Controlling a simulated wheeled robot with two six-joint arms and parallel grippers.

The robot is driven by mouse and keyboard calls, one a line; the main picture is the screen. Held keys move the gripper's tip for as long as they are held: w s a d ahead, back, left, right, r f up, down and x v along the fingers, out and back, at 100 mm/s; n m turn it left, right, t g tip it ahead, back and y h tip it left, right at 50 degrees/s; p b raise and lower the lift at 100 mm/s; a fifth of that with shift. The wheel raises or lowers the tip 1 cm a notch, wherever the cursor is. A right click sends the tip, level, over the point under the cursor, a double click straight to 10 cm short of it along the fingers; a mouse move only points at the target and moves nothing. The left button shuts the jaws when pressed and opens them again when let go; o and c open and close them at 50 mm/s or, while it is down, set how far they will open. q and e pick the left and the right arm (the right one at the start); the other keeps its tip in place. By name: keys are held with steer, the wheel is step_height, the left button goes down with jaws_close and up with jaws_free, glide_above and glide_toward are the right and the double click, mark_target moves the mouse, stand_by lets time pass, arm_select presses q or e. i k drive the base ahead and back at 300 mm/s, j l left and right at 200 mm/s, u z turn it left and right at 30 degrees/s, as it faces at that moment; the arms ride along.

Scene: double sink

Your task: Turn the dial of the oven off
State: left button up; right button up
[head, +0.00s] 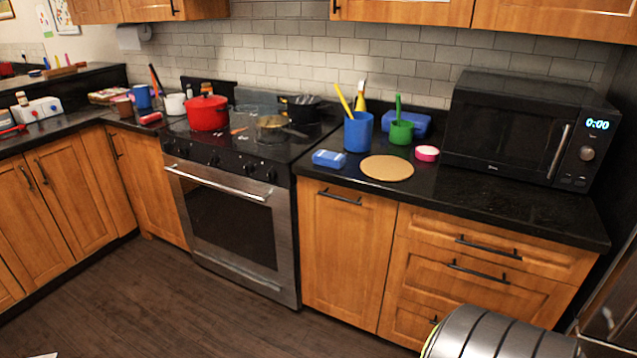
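The oven (289,240) stands left of centre in the head view, with a steel frame, a dark glass door and a long steel handle (217,184). Several dark round dials sit in a row on its black front panel, among them one at the left (183,152), one in the middle (213,161) and one at the right (271,174). The dials are too small to tell which way they point. The oven door is shut. Neither of my grippers is in view.
On the cooktop are a red pot (207,113) and a pan (271,123). A microwave (500,130) stands on the right counter. A metal ribbed cylinder (480,335) stands at the lower right. The wooden floor (150,310) before the oven is clear.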

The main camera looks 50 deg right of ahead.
mark_target(213, 159)
steer(key=i+z, duration=0.2)
steer(key=z, duration=0.25)
steer(key=i+j+z, duration=0.1)
steer(key=z, duration=0.35)
steer(key=i+j+z, duration=0.2)
steer(key=z, duration=0.3)
steer(key=i+j+z, duration=0.15)
steer(key=z, duration=0.3)
steer(key=j, duration=0.1)
